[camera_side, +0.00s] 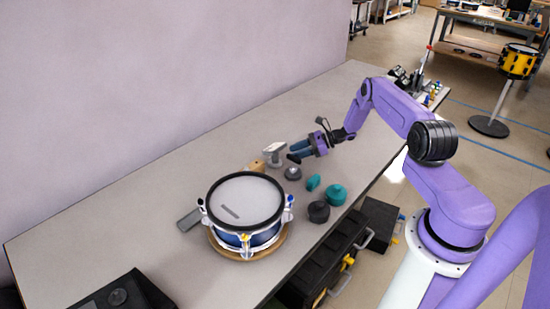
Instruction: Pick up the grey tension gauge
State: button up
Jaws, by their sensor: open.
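My gripper (295,152) is open and low over the table, its dark blue fingers pointing left. Just left of the fingertips stands a small light grey upright piece with a slanted top (275,151). In front of the fingers sits a small grey domed round piece (292,173). Either could be the grey tension gauge; at this size I cannot tell which. No object is clearly visible between the fingers. Whether a finger touches the upright piece cannot be told.
A drum (246,209) on a wooden ring stands nearby, with a small grey bar on its head. A tan block (257,166), teal pieces (335,194) and a dark knob (318,212) lie close by. A flat grey box (189,220) lies left. The table's left is mostly clear.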

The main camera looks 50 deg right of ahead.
aim_at(281, 162)
jog(key=shift+x, duration=3.25)
jog(key=shift+w+d, duration=0.1)
jog(key=shift+c, duration=0.3)
jog(key=shift+r, duration=0.15)
grip_shut()
